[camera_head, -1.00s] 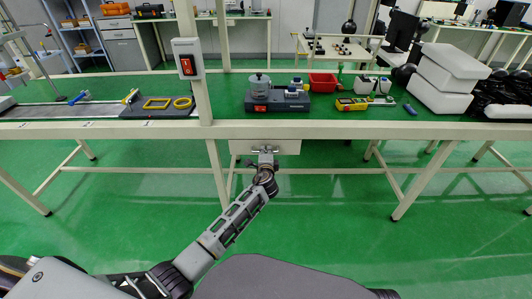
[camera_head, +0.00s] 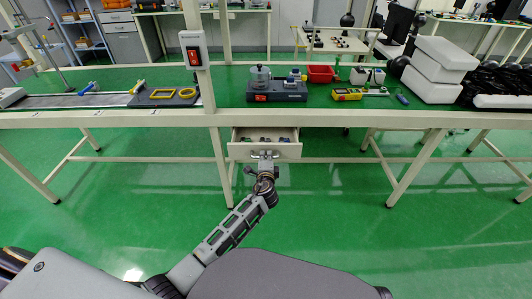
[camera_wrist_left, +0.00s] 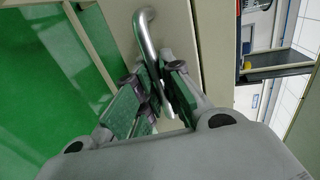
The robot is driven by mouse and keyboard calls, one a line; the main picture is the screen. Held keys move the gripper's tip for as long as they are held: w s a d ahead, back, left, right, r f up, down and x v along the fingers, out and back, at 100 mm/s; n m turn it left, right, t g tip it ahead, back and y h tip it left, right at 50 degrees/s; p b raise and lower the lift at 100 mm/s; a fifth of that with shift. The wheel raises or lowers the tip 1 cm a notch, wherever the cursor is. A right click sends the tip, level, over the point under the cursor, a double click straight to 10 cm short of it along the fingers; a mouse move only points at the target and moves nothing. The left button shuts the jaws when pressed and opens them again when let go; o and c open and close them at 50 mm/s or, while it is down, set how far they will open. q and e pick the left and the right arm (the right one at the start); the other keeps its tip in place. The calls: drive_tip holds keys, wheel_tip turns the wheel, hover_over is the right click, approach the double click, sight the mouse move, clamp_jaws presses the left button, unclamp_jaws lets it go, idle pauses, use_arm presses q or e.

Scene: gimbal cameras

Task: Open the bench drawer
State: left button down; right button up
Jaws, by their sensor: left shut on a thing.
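The bench drawer (camera_head: 240,151) hangs under the bench top in the head view. It is pulled out part way, and several small items show inside it. My left gripper (camera_head: 264,156) is at the middle of the drawer front. In the left wrist view, the fingers of my left gripper (camera_wrist_left: 162,92) are shut around the metal bar handle (camera_wrist_left: 145,32) of the drawer. The handle's lower part is partly hidden by the fingers. My right gripper is not in view.
The green bench top (camera_head: 225,88) carries a grey device (camera_head: 277,92), a red bin (camera_head: 321,74) and white boxes (camera_head: 430,80). Bench legs (camera_head: 221,165) stand left and right of the drawer. The green floor in front is clear.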

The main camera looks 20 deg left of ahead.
use_arm(q)
drive_tip(key=f+p+v, duration=0.1)
drive_tip(key=v, duration=0.5)
drive_tip(key=shift+s+f, duration=0.2)
drive_tip(key=shift+s, duration=0.15)
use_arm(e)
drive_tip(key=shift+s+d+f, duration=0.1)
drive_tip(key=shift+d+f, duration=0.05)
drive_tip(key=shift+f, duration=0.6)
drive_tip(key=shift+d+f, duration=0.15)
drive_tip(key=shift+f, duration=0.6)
use_arm(q)
drive_tip(key=shift+d, duration=0.1)
drive_tip(key=c, duration=1.5)
unclamp_jaws()
drive_tip(key=shift+r, duration=0.15)
